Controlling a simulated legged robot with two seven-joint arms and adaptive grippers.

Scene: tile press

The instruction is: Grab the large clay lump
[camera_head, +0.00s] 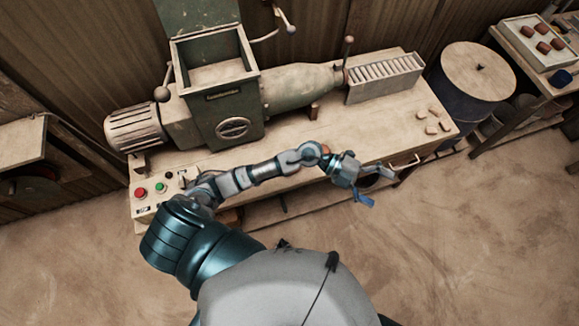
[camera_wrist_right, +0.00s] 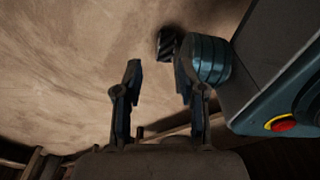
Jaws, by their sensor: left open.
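My left gripper (camera_head: 378,187) is in the head view, its fingers apart and empty. It is out past the front edge of the wooden bench (camera_head: 370,142), beside a drawer handle. Several small clay pieces (camera_head: 432,122) lie on the right end of the bench. I cannot make out a large clay lump; a small brownish patch under the bench, partly behind my left arm, is too unclear to name. In the right wrist view my right gripper (camera_wrist_right: 158,78) has its fingers apart with nothing between them, above bare floor.
A green machine (camera_head: 233,117) with an open hopper and a long barrel stands on the bench. A slatted rack (camera_head: 385,77), a lidded drum (camera_head: 480,70) and a tray of brown pieces (camera_head: 540,42) are to the right. Red and green buttons are at the bench's left.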

